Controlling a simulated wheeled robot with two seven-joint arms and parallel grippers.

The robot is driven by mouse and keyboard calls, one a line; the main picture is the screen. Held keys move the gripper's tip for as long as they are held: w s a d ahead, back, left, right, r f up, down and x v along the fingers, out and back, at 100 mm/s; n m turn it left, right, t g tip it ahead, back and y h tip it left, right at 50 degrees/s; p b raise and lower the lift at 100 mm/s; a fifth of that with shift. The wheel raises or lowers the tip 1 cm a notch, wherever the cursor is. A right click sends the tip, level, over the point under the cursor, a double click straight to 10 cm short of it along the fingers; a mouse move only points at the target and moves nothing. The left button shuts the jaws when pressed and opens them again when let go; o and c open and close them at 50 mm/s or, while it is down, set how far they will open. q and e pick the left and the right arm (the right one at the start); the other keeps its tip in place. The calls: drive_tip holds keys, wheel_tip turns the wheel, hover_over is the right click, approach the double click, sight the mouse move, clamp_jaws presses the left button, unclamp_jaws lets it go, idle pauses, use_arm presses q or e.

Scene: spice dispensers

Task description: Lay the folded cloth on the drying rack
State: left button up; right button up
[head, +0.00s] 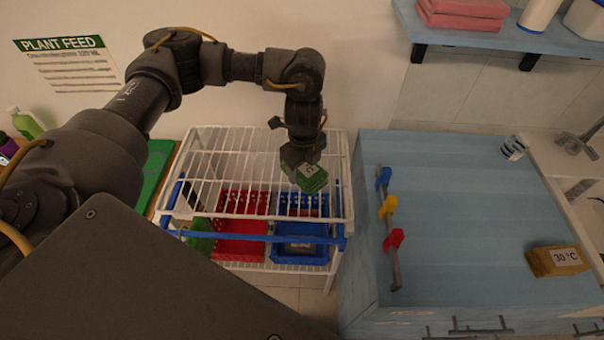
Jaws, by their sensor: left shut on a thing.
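A folded green cloth (312,180) with a pale label hangs in my left gripper (303,164), in the head view. My left gripper is shut on the cloth and points downward. It holds the cloth over the right part of the white wire drying rack (245,216). I cannot tell whether the cloth touches the rack's top bars. The bars to the left of the cloth are bare. My right gripper is not in view.
Red (240,247) and blue (300,250) baskets sit inside the rack, below the top bars. A light blue counter (460,200) stands to the right, with coloured hooks (390,207) and a mustard folded item (555,260) marked 30 °C. A shelf (500,40) overhangs at upper right.

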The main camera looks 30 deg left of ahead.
sight(302, 174)
use_arm(q)
drive_tip(key=f, duration=0.3)
drive_tip(key=shift+a+p, duration=0.25)
drive_tip(key=shift+p, duration=0.1)
drive_tip(key=shift+f, duration=0.3)
drive_tip(key=shift+f, duration=0.1)
drive_tip(key=o, duration=1)
drive_tip(key=shift+o, duration=0.2)
drive_tip(key=shift+r, duration=0.3)
wheel_tip(302, 174, up, 12)
drive_tip(key=shift+f+b, duration=0.15)
drive_tip(key=shift+b, duration=0.5)
